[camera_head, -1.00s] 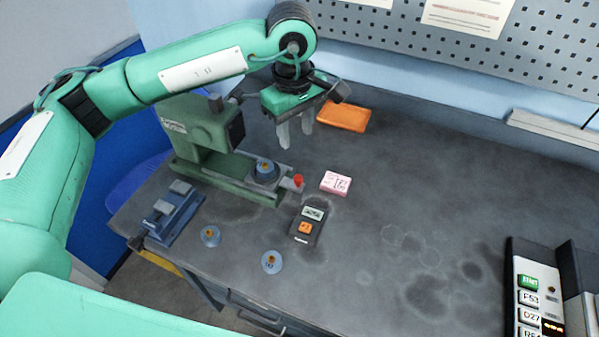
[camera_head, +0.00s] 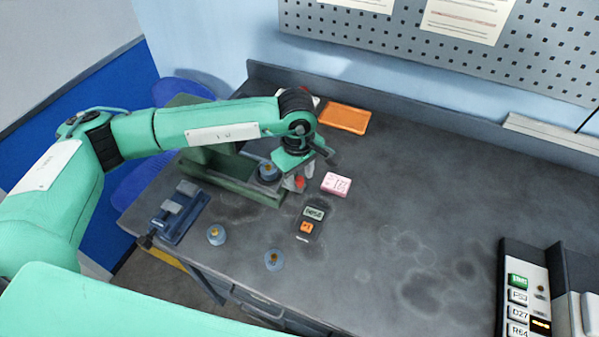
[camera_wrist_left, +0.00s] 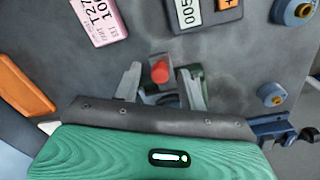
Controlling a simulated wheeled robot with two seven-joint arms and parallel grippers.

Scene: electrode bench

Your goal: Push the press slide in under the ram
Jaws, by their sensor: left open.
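The green press (camera_head: 215,160) stands at the back left of the bench, partly hidden behind my left arm. Its slide (camera_head: 284,181) sticks out toward the right, with a blue round holder (camera_head: 268,172) with a brass-coloured centre on it. A red knob (camera_head: 299,183) is at the slide's outer end; it also shows in the left wrist view (camera_wrist_left: 160,72). My left gripper (camera_head: 303,174) is open at this end, pointing down. In the left wrist view its fingers (camera_wrist_left: 159,72) lie either side of the knob; I cannot tell whether they touch it. The ram is hidden by my arm.
A pink labelled box (camera_head: 336,184) and a dark meter (camera_head: 310,222) lie right of the slide. An orange tray (camera_head: 345,117) lies behind. Two blue holders (camera_head: 216,235) (camera_head: 274,260) and a blue vise-like fixture (camera_head: 178,212) are in front. The bench's right middle is clear.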

